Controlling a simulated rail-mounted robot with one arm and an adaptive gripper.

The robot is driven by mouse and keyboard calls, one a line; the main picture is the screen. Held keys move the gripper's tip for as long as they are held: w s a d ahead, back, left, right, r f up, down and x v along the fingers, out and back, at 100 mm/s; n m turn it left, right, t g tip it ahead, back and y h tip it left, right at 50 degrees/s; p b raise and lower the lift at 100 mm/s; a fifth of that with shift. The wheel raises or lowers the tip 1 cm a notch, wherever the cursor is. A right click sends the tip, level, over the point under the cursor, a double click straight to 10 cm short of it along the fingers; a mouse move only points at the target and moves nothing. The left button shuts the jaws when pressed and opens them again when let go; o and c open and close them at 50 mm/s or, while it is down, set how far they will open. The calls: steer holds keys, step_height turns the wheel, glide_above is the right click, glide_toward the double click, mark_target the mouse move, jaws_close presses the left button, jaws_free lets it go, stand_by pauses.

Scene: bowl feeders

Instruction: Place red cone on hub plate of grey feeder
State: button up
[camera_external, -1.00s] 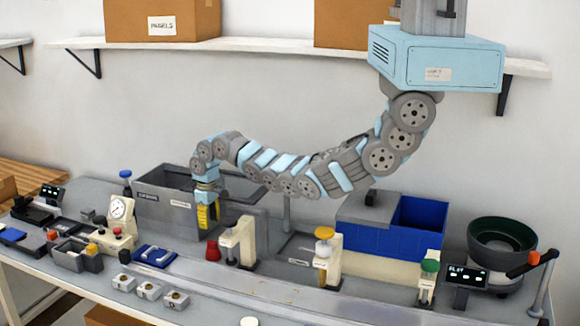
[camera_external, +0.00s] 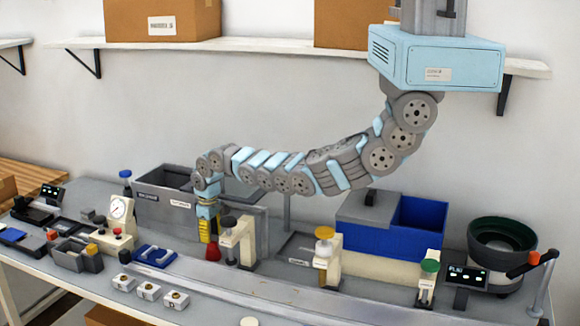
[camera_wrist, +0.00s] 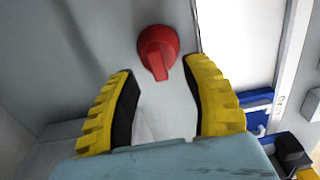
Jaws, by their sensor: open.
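The red cone (camera_external: 212,253) stands on the bench just left of the clamp post with the dark knob. In the wrist view the red cone (camera_wrist: 158,50) lies ahead of and between the fingertips, apart from both. My gripper (camera_external: 208,236) points down just above and beside the cone; in the wrist view its two yellow fingers (camera_wrist: 163,78) are open with nothing between their pads. A grey feeder bin (camera_external: 165,207) stands behind and left of the cone. A hub plate cannot be made out in it.
A cream clamp post (camera_external: 243,245) with a dark knob stands close right of the cone. A blue bin (camera_external: 415,228) and a dark green bowl feeder (camera_external: 502,240) stand further right. Several small white blocks (camera_external: 148,291) line the front.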

mark_target(214, 240)
steer(key=shift+d+f+b, duration=0.1)
steer(key=shift+f+b, duration=0.3)
steer(key=shift+f, duration=1.45)
jaws_close()
